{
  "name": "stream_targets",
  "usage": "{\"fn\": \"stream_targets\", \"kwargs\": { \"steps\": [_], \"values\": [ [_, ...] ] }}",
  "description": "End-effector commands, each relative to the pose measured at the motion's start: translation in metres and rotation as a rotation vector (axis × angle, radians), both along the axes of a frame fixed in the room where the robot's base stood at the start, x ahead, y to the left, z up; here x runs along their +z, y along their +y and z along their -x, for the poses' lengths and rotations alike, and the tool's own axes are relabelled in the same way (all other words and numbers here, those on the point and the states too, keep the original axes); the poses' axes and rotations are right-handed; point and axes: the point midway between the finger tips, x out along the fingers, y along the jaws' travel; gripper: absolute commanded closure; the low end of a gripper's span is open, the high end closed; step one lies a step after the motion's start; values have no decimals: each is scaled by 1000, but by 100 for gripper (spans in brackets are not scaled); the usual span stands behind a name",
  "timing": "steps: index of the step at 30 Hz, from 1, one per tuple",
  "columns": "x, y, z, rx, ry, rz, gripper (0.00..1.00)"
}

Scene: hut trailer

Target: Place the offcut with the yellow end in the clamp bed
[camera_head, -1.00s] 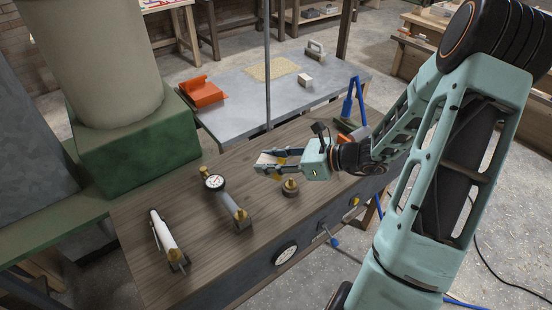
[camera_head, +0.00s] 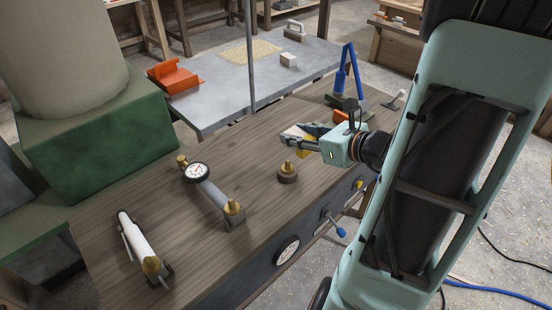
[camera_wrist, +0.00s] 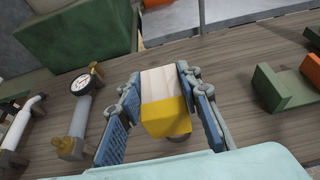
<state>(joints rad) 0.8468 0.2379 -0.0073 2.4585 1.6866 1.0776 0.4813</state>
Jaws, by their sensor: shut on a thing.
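The offcut (camera_head: 297,133) is a pale wooden block with a yellow end. It also shows in the wrist view (camera_wrist: 160,85), yellow end toward me. My gripper (camera_head: 302,140) is shut on it, one blue-padded finger on each side, and holds it above the wooden bench. A green bed with an orange part and a tall blue lever, seemingly the clamp (camera_head: 338,102), stands on the bench just beyond my gripper. In the wrist view its green bed (camera_wrist: 268,88) is to the right of my gripper, apart from the offcut. My gripper partly hides the clamp in the head view.
A brass-topped round fitting (camera_head: 288,174) stands on the bench below and left of my gripper. A gauge pipe (camera_head: 213,192) and a white cylinder (camera_head: 138,242) lie further left. A grey table (camera_head: 225,85) behind holds an orange holder (camera_head: 172,76) and a white block (camera_head: 288,60).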

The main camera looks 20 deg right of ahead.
Motion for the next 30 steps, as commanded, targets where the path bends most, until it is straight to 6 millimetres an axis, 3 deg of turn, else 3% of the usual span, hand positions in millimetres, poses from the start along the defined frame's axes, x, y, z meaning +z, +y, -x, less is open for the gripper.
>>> {"fn": "stream_targets", "kwargs": {
  "steps": [5,13,21,30],
  "values": [
    [-13,1,-24,-4,1,-4,92],
    [-42,5,-91,-3,2,-2,92],
    [-84,7,-124,-5,3,-2,92],
    [-99,7,-137,-4,2,0,92]
  ]
}}
